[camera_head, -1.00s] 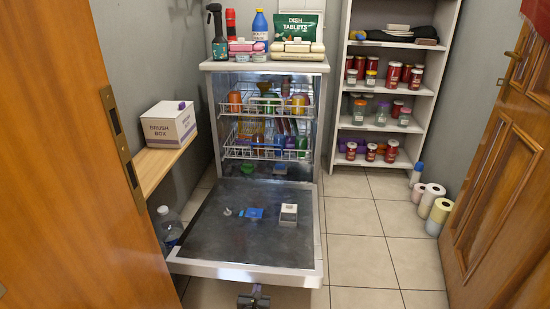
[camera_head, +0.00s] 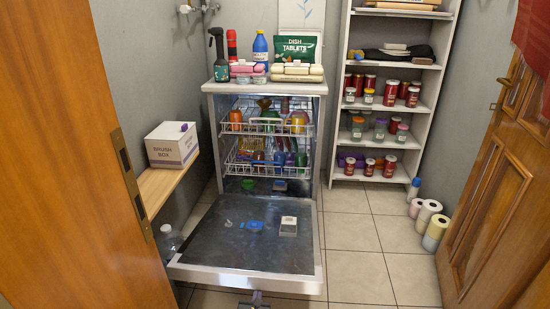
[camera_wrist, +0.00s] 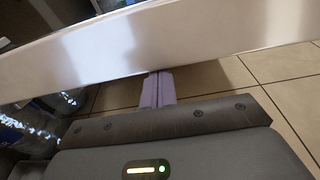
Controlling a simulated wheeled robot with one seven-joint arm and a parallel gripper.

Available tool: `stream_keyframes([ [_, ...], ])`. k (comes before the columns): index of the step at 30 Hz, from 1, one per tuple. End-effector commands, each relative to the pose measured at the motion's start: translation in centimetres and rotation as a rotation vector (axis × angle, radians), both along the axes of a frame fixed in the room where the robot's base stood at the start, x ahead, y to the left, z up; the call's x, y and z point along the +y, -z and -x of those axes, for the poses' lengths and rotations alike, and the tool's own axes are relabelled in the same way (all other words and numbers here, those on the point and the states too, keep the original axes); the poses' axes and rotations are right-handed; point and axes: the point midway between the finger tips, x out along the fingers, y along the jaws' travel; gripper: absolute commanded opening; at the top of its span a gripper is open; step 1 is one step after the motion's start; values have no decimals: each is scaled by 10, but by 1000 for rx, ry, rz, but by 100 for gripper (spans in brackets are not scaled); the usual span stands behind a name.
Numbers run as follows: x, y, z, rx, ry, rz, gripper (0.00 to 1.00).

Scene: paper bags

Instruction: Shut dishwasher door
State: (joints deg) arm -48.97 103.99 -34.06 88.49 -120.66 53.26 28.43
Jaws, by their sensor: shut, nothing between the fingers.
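The dishwasher (camera_head: 208,140) stands open under a white counter top. Its door (camera_head: 220,253) is lowered forward, close to level, with its front edge (camera_head: 250,281) toward me. My gripper (camera_head: 254,297) is just below the middle of that front edge, mostly cut off by the bottom of the head view. In the wrist view, the pale purple fingers (camera_wrist: 155,80) are together and empty, with their tips at the lower border of the white door edge (camera_wrist: 200,45). I cannot tell for sure whether they touch it. Two racks (camera_head: 262,170) with colourful dishes sit inside the dishwasher.
A blue item (camera_head: 254,225) and a small white box (camera_head: 288,226) lie on the door.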

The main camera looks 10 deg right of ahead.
Motion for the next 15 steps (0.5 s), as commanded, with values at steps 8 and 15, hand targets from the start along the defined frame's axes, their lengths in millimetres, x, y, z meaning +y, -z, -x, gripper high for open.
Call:
stream_keyframes([
  [8,-3,-39,-7,-5,1,1,0],
  [15,-3,-54,-10,-4,0,0,0],
])
